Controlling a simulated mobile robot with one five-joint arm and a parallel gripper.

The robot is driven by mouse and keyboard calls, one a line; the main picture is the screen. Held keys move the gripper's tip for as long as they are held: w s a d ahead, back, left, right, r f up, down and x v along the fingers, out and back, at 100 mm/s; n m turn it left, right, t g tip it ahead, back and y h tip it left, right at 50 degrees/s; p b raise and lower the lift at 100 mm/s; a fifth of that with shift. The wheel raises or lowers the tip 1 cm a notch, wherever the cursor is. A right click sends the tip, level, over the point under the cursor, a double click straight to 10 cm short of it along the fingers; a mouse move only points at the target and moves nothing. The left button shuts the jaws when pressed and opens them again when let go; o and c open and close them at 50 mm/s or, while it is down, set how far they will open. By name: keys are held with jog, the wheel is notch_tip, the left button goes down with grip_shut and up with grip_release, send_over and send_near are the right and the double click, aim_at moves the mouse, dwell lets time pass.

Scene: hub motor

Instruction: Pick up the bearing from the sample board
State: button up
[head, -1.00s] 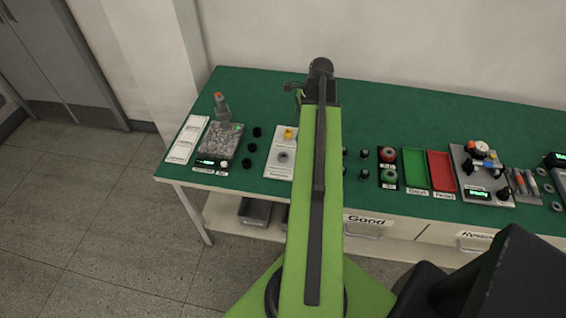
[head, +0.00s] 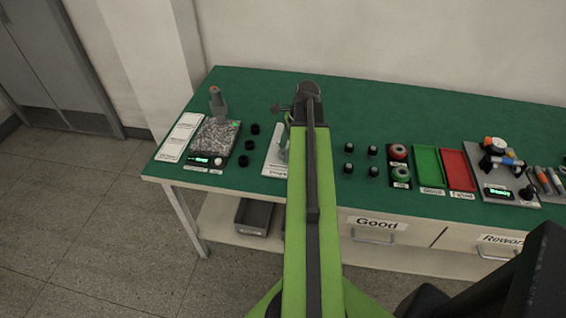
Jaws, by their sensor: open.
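The white sample board (head: 272,164) lies on the green bench top, left of my green arm. Its right part is hidden behind the arm. My gripper (head: 284,143) hangs over the board at the end of the arm, pointing down, and is open. The bearing cannot be made out clearly; the gripper and arm cover that part of the board. Whether the fingers are around or only above it cannot be told.
Several black knobs (head: 248,144) stand left of the board beside a granite-topped gauge stand (head: 216,140). Right of the arm are more black knobs, red and green ring parts, a green tray (head: 429,166) and a red tray (head: 457,171). The bench's back strip is clear.

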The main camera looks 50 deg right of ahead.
grip_shut()
dwell(0.4)
jog(key=shift+r+p, duration=0.5)
jog(key=shift+p, duration=0.25)
notch_tip(320, 180, up, 4)
jog(key=p, duration=0.3)
jog(key=shift+p, duration=0.4)
jog(key=s+d+r+p, duration=0.6)
jog(key=s+d, duration=0.1)
jog(key=d, duration=0.2)
jog(key=shift+s, duration=0.15)
